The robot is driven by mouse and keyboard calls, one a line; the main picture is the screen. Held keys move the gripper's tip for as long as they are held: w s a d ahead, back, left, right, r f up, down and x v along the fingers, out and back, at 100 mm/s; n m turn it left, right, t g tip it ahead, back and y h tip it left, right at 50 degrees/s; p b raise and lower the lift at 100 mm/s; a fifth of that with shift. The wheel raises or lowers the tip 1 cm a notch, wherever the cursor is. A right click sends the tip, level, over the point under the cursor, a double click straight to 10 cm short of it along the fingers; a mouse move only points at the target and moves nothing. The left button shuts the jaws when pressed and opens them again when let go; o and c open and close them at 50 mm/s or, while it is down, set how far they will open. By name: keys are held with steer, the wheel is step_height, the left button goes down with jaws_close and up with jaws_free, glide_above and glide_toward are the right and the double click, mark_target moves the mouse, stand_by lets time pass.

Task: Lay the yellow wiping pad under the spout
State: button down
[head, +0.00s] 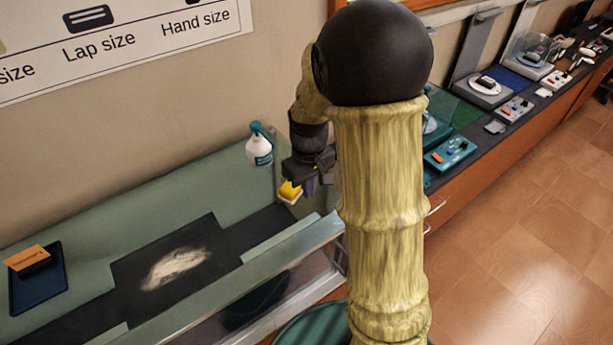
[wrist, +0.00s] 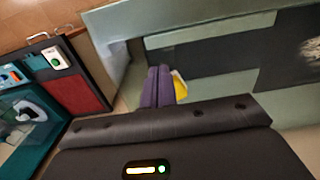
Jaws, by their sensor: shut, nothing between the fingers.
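The yellow wiping pad (head: 290,190) sits at the right end of the green counter, in the head view, with a pale underside or base showing below it. My gripper (head: 310,186) is just right of the pad, its purple fingers pointing down. In the wrist view the fingers (wrist: 158,76) are together and empty, and part of the yellow pad (wrist: 180,86) shows right beside them, partly hidden behind them. I cannot tell whether they touch it. A white bottle with a teal spray head (head: 259,146) is at the back wall, left of my gripper; no other spout is clearly visible.
A dark panel (head: 130,276) with a pale smear (head: 175,267) lies mid-counter. A navy tray (head: 36,294) holding an orange-topped block (head: 30,261) is at the left. A raised glass-fronted edge (head: 300,250) runs along the front. Small devices line the bench at right.

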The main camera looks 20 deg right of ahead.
mark_target(291, 190)
steer(key=f, duration=0.2)
steer(key=f+p, duration=0.1)
steer(key=f, duration=0.2)
steer(key=shift+s+f, duration=0.2)
steer(key=shift+f, duration=0.05)
steer(key=w+p, duration=0.1)
steer(key=w+a+p, duration=0.1)
steer(key=w, duration=0.1)
steer(key=shift+w+r, duration=0.15)
steer(key=shift+w, duration=0.05)
steer(key=shift+w+a, duration=0.1)
steer(key=shift+w, duration=0.25)
